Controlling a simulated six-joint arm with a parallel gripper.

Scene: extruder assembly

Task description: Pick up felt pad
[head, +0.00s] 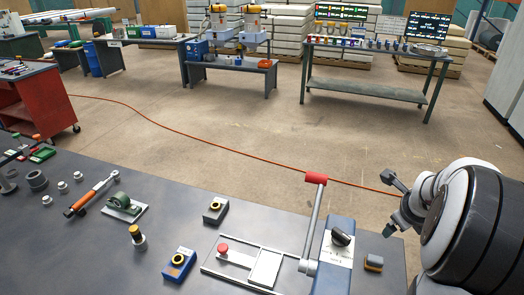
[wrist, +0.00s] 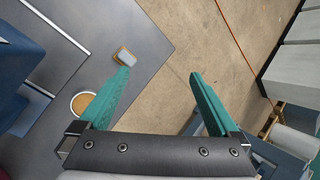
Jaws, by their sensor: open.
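A round tan disc with a pale rim (wrist: 82,103) lies beside the left finger in the wrist view. I cannot tell for certain which of the two is the felt pad. My gripper (head: 388,205) is above the bench's right edge; its teal fingers (wrist: 159,72) are wide apart with nothing between them.
A lever press with a red handle (head: 316,180) and blue body (head: 333,258) stands left of the block. Blue (head: 179,264) and grey (head: 215,210) yellow-ringed parts lie farther left. Open concrete floor (head: 240,130) lies beyond the bench edge.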

